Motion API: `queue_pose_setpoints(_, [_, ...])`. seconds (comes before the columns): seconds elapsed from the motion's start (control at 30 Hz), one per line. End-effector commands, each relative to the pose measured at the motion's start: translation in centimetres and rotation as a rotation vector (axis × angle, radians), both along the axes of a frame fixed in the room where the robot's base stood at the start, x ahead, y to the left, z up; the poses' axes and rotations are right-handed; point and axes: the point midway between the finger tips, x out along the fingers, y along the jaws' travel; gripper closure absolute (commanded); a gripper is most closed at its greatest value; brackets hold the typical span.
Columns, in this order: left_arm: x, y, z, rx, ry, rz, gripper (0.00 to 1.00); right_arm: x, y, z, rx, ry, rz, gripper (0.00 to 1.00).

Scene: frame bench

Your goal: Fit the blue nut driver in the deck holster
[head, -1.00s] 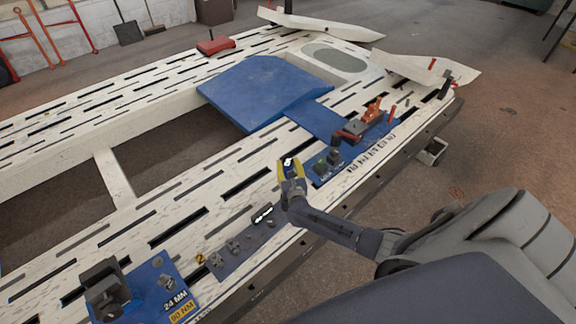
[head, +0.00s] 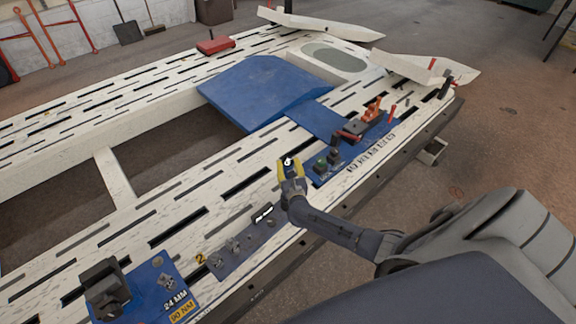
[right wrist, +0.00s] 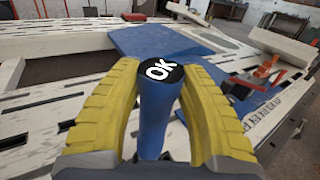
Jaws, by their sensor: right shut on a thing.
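The blue nut driver (right wrist: 158,122) stands upright between the yellow fingers of my right gripper (head: 290,168), its black cap marked OK facing the wrist camera. The right gripper is shut on it, over the near deck beam. In the head view the driver's cap shows between the fingers, and the rest of the driver is hidden. A blue plate (head: 318,180) with several small fittings lies just right of the gripper. I cannot tell which fitting is the holster. My left gripper is out of view.
A black block (head: 104,288) stands on a blue plate labelled 24 MM 90 NM at the lower left. Orange and red tools (head: 373,112) stand on the deck beyond the gripper. The white slotted deck (head: 200,185) left of the gripper is mostly clear.

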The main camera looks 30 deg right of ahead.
Motion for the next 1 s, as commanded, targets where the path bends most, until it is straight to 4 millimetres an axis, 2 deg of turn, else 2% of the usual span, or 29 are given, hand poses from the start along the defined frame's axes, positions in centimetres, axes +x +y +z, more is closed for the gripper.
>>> queue_pose_setpoints(0.53, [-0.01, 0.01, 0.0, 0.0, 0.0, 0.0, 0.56, 0.11, 0.0, 0.21, -0.001, -0.004, 0.0, 1.0])
queue_pose_setpoints(1.0, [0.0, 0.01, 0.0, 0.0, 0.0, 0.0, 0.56, 0.11, 0.0, -0.61, 0.0, -0.003, -0.001, 1.0])
